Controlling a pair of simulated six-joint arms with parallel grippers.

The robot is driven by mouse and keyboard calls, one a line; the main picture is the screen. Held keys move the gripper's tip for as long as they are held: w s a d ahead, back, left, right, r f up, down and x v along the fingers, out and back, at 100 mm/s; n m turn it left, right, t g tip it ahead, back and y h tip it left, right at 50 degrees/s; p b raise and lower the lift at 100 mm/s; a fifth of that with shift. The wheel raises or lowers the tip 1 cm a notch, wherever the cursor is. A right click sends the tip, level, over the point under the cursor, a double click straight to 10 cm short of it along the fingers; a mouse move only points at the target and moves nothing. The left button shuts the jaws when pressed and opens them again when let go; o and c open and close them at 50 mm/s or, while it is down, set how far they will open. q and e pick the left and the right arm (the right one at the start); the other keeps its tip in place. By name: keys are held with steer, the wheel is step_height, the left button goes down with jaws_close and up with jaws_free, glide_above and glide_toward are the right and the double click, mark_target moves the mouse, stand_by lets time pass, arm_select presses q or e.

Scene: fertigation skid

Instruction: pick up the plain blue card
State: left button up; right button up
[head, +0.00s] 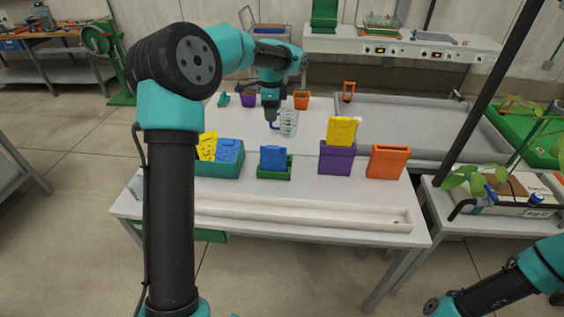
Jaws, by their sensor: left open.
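A blue card (272,157) with no marks that I can make out stands in a small green holder (274,173) near the middle of the white table. Another blue card (229,150), which seems to bear small marks, sits beside a marked yellow card (207,147) in a teal box (218,169) to its left. My left gripper (273,124) is open, pointing down behind and above the green holder, apart from the cards. Its fingers are small and partly unclear here. My right arm shows at the lower right; its gripper is out of view.
A clear ribbed vessel (289,123) stands close beside my left gripper. A purple holder (336,159) with a yellow card (342,131) and an orange holder (387,162) stand to the right. A long white trough (300,214) runs along the front.

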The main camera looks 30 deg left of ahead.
mark_target(273, 147)
arm_select(q)
steer(key=shift+f, duration=0.1)
step_height(273, 147, down, 12)
steer(key=shift+f, duration=0.1)
stand_by(0.6)
steer(key=shift+f, duration=2.6)
jaws_close()
